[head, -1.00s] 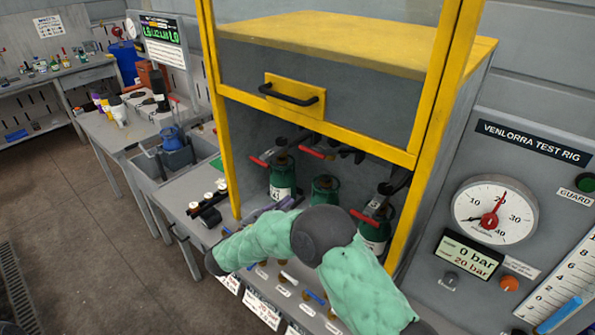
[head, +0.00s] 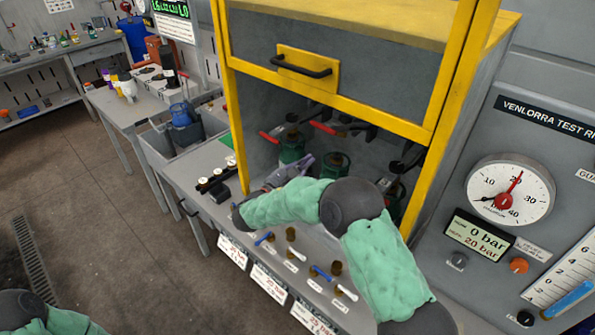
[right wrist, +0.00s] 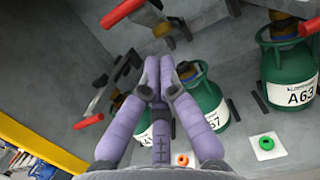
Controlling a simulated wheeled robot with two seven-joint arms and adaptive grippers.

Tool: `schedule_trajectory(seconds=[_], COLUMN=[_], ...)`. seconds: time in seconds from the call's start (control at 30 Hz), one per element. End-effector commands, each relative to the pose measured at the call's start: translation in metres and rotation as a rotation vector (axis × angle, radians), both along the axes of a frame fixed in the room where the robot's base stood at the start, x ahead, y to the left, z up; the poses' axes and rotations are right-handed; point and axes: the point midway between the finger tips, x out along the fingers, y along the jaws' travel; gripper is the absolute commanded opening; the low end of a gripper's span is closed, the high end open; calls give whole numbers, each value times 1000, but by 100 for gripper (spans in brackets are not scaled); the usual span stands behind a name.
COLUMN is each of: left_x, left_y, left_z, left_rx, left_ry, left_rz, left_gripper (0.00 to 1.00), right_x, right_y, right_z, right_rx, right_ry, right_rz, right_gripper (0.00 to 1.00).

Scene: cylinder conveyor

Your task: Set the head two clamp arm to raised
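Three clamp heads with red-handled arms sit inside the yellow-framed cabinet, above green cylinders. The middle clamp arm's red handle (head: 322,127) points out to the front left; I read it as head two, though no number is legible. The left clamp arm's handle (head: 270,137) is beside it. The right one is largely behind my arm. My right gripper (head: 304,161) is in front of the left and middle cylinders, below the handles. In the right wrist view its purple fingers (right wrist: 159,62) are together with nothing seen between them. My left gripper is out of view.
The raised yellow guard (head: 325,95) hangs above the opening. A green cylinder (right wrist: 290,75) marked A63 stands at right in the wrist view. Small valves (head: 290,234) line the front ledge. The gauge panel (head: 530,225) is to the right.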

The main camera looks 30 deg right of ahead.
Motion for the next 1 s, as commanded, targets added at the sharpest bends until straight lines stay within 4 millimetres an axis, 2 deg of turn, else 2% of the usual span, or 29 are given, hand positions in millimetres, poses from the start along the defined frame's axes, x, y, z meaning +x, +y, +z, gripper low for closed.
schedule_trajectory(seconds=[0.03,0.2,0.33,0.57,1.0], left_x=[0,0,0,0,0], left_y=[0,0,0,0,0], left_z=[-3,-7,-9,-11,-10], left_rx=[0,0,0,0,0], left_ry=[0,0,0,0,0], left_rz=[0,0,0,0,0], left_gripper=[0,0,0,0,0], right_x=[3,14,18,22,23], right_y=[-11,-38,-46,-54,-55], right_z=[1,6,24,37,40], right_rx=[-1,-1,-1,0,0], right_ry=[-1,-1,-3,0,0], right_rz=[-5,-4,-2,-1,0], right_gripper=[0,0,0,0,0])
